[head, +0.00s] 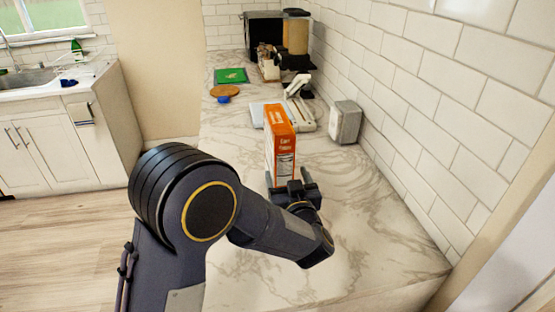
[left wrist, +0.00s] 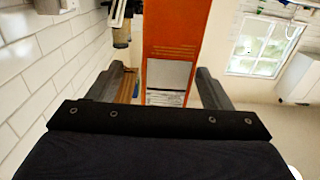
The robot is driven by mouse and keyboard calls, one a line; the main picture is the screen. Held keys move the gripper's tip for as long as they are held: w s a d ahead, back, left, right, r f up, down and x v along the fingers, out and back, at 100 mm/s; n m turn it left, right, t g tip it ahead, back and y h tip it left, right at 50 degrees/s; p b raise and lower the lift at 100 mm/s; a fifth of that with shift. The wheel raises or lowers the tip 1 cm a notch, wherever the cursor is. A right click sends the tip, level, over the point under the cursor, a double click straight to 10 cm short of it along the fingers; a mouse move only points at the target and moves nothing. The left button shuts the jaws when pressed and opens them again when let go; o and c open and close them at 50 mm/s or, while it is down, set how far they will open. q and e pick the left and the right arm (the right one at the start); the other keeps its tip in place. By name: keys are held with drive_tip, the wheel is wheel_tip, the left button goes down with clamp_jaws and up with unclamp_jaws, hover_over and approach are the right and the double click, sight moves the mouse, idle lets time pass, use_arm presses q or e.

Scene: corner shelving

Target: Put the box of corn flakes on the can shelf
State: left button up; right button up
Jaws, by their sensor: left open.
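The orange box of corn flakes (head: 279,143) stands upright on the marble counter. My left gripper (head: 290,181) is at the near side of the box, low down, with its fingers reaching toward it. In the left wrist view the box (left wrist: 175,45) rises between the two open fingers of the left gripper (left wrist: 167,90), with a gap visible on each side. The fingers are not closed on it. The can shelf cannot be made out in either view. My right gripper is not in view.
The marble counter (head: 370,215) is clear at the near right. A grey box-like object (head: 345,122) stands by the tiled wall. Behind the box lie a white item, a green board (head: 231,76) and a round wooden board (head: 224,91). A coffee maker (head: 296,35) stands at the back.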

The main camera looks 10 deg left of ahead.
use_arm(q)
drive_tip(key=w, duration=0.1)
drive_tip(key=w+a+p, duration=0.1)
drive_tip(key=w+a+r, duration=0.1)
drive_tip(key=w, duration=0.1)
drive_tip(key=shift+a, duration=0.25)
drive_tip(key=shift+w+f, duration=0.1)
drive_tip(key=shift+w, duration=0.1)
drive_tip(key=shift+c, duration=0.4)
drive_tip(key=c, duration=1.3)
